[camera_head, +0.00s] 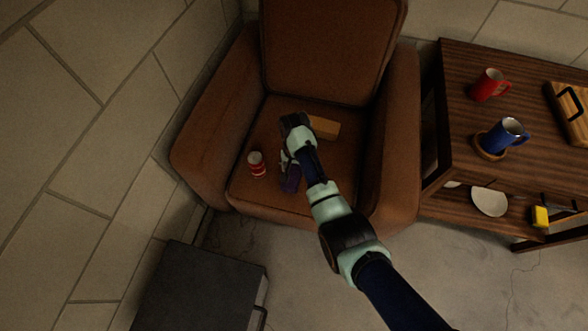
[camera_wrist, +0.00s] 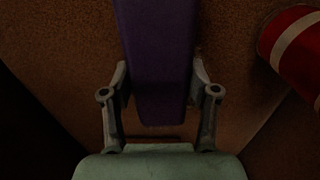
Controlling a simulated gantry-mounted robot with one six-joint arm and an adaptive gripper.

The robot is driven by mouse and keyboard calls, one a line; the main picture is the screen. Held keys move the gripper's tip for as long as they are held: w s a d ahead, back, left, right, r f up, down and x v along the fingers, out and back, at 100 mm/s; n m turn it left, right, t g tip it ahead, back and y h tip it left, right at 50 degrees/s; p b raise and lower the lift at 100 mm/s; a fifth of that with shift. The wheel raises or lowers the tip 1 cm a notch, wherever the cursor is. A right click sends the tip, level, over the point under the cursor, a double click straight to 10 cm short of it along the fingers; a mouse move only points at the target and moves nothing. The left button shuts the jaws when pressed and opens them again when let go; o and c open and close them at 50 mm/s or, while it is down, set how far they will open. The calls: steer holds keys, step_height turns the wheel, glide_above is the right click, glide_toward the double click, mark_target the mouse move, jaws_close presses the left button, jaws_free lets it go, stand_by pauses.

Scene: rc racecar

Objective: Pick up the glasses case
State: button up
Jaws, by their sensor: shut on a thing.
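The glasses case appears as a purple elongated case (camera_wrist: 157,62) between my fingers in the wrist view. In the head view a small part of the purple case (camera_head: 291,181) shows on or just above the brown armchair seat, beside my arm. My gripper (camera_wrist: 160,90) is shut on it, with one finger at each long side. In the head view my gripper (camera_head: 290,160) is partly covered by my own wrist. I cannot tell whether the case touches the seat.
A red and white can (camera_head: 257,164) stands left of my gripper on the armchair seat (camera_head: 245,194); it also shows in the wrist view (camera_wrist: 297,52). A tan block (camera_head: 325,128) lies behind. The armrests flank the seat. A wooden table (camera_head: 455,130) with mugs stands right.

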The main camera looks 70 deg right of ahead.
step_height(320, 180, up, 20)
steer(key=p, duration=0.9)
